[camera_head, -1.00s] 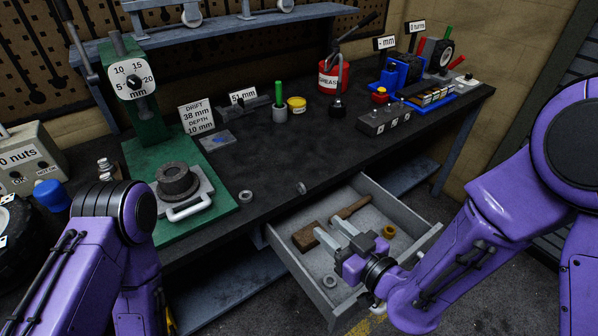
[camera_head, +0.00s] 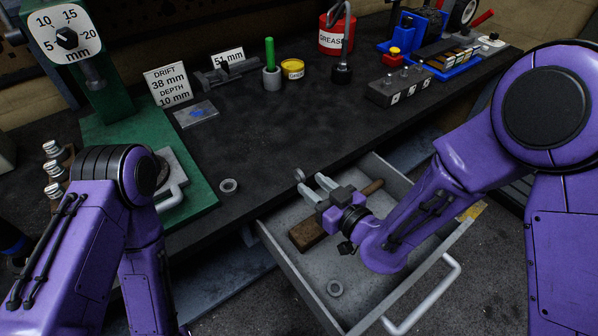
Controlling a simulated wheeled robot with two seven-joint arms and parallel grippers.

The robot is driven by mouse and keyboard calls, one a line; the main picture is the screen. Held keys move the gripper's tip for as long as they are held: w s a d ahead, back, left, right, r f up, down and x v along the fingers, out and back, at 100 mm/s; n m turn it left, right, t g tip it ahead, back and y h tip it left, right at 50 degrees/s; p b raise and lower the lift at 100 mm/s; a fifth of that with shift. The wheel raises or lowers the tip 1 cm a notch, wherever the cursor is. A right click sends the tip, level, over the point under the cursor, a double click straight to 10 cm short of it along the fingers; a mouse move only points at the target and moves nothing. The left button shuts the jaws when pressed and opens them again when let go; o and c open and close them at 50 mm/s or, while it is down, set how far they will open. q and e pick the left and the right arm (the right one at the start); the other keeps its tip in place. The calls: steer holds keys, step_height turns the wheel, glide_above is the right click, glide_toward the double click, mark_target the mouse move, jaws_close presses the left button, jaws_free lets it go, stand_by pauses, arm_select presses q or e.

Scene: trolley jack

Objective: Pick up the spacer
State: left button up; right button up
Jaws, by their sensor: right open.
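Three small grey rings show, and I cannot tell which is the spacer. One ring (camera_head: 229,185) lies flat on the bench beside the green press base. Another ring (camera_head: 299,175) stands on edge at the bench's front edge. A third ring (camera_head: 334,288) lies on the drawer floor. My right gripper (camera_head: 315,188) is open and empty above the back of the drawer, its fingertips close to the ring at the bench edge. A gap between them cannot be judged. My left arm shows at the left; its gripper is out of view.
The grey drawer (camera_head: 303,307) is pulled open, with a wooden-handled tool (camera_head: 306,233) inside, partly hidden by my right gripper. The green press (camera_head: 100,122) stands at left. The bench middle is clear.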

mark_target(300, 172)
steer(key=shift+w+a+r, duration=0.1)
steer(key=shift+w+a, duration=0.2)
steer(key=shift+w, duration=0.05)
steer(key=p+x, duration=0.1)
steer(key=x, duration=0.2)
steer(key=p+x, duration=0.1)
steer(key=shift+w+a+r+p, duration=0.3)
steer(key=shift+w+r, duration=0.05)
steer(key=shift+w+a+f, duration=0.1)
jaws_close()
